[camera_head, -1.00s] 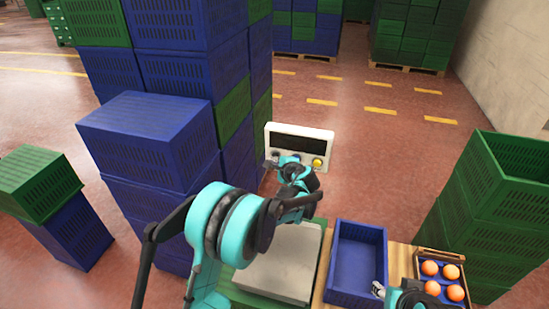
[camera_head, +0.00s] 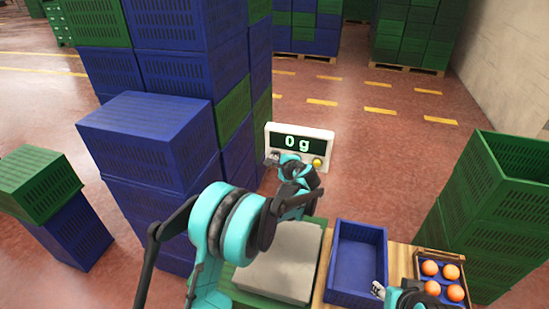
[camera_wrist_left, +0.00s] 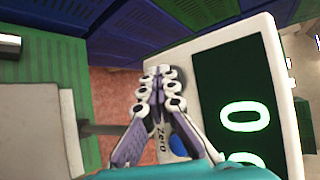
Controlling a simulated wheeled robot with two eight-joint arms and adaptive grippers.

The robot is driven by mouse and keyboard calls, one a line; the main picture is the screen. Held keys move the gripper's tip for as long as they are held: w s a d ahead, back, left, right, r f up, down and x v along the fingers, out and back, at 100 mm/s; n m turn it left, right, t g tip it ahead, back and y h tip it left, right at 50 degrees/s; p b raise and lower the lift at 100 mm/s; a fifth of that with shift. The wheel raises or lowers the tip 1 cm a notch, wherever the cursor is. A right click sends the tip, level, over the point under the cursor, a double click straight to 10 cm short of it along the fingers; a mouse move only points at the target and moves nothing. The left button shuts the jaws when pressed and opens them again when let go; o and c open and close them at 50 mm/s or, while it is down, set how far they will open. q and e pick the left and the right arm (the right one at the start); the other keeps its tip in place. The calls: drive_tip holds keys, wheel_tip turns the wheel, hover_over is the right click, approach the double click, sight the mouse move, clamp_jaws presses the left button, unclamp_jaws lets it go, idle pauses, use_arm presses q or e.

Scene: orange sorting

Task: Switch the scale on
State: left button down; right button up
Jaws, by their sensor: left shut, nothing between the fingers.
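The scale's white display box (camera_head: 328,146) stands behind its grey weighing plate (camera_head: 290,260). A yellow button (camera_head: 317,161) shows at the panel's right. My left gripper (camera_head: 272,159) is shut and empty at the panel's lower left. In the left wrist view its closed fingertips (camera_wrist_left: 160,72) are over the panel's edge, beside the screen (camera_wrist_left: 235,100); whether they touch a button is hidden. A blue button marked "Zero" (camera_wrist_left: 181,143) is partly covered by the fingers. My right gripper (camera_head: 379,289) is at the bottom, its jaws unclear.
An empty blue crate (camera_head: 343,228) stands right of the plate. A box with several oranges (camera_head: 430,268) is further right. Stacked green crates (camera_head: 510,180) stand at the right, and tall blue and green stacks (camera_head: 150,150) stand close on the left.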

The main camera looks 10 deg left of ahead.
use_arm(q)
drive_tip(key=shift+s, duration=1)
drive_tip(key=shift+s+a+b, duration=0.15)
drive_tip(key=shift+s+b, duration=0.2)
drive_tip(key=shift+s, duration=2.15)
drive_tip(key=s+a+r+n+g+h, duration=0.15)
drive_tip(key=s+n, duration=0.25)
drive_tip(key=s, duration=0.5)
drive_tip(key=s+a+r+n+g+h, duration=0.1)
drive_tip(key=s+r+n+h, duration=0.15)
drive_tip(key=s, duration=0.55)
drive_tip(key=s+d+f+n+h, duration=0.1)
drive_tip(key=s+d+n+h, duration=0.1)
drive_tip(key=s, duration=0.7)
drive_tip(key=s+d+f+n+h, duration=0.1)
drive_tip(key=s+d+n+h, duration=0.1)
drive_tip(key=s+n, duration=0.3)
drive_tip(key=s+d, duration=0.1)
drive_tip(key=s, duration=0.2)
drive_tip(key=shift+s, duration=0.4)
